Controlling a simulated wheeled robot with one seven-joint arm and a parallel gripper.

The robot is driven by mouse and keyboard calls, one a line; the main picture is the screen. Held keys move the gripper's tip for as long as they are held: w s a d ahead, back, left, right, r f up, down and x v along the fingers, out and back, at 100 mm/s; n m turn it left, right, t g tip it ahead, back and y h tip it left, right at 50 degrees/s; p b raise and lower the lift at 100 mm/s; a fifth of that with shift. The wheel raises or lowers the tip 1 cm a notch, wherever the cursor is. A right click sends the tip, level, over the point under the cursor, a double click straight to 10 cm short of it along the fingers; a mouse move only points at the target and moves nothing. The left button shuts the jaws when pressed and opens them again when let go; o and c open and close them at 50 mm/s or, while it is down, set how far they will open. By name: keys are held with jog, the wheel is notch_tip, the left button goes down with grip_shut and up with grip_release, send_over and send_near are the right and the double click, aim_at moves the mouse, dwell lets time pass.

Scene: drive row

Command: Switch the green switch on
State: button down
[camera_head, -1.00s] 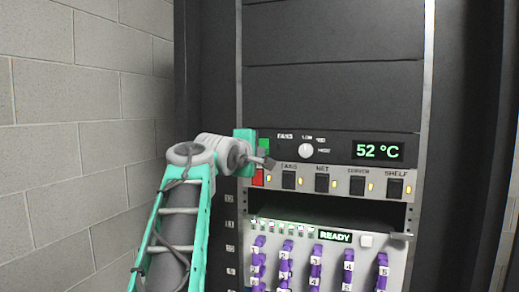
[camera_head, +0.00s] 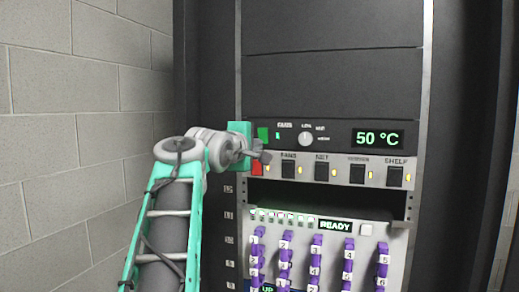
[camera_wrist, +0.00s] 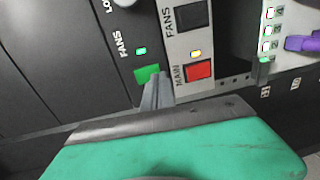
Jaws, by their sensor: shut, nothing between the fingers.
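The green switch (camera_head: 263,134) is at the left end of the dark panel with the temperature display. It also shows in the wrist view (camera_wrist: 146,74), partly covered by my fingertips. A small lamp (camera_wrist: 141,50) beside it, by the FANS label, is lit green. My gripper (camera_head: 263,156) is shut and empty, in front of the panel just below the green switch. In the wrist view its fingertips (camera_wrist: 157,88) overlap the switch's lower edge; I cannot tell whether they touch it.
The red MAIN switch (camera_wrist: 199,71) sits close beside my fingertips, with a lit amber lamp. Black switches, including FANS (camera_head: 288,169), line the grey strip. The display (camera_head: 378,138) reads 50 °C. Purple plugs (camera_head: 315,262) fill the lower panel. A block wall (camera_head: 80,120) stands left.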

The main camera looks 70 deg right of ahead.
jog(key=a+f+b, duration=0.1)
jog(key=a+b, duration=0.1)
jog(key=a, duration=0.8)
jog(key=shift+w+a+f, duration=0.25)
jog(key=shift+w+a, duration=0.05)
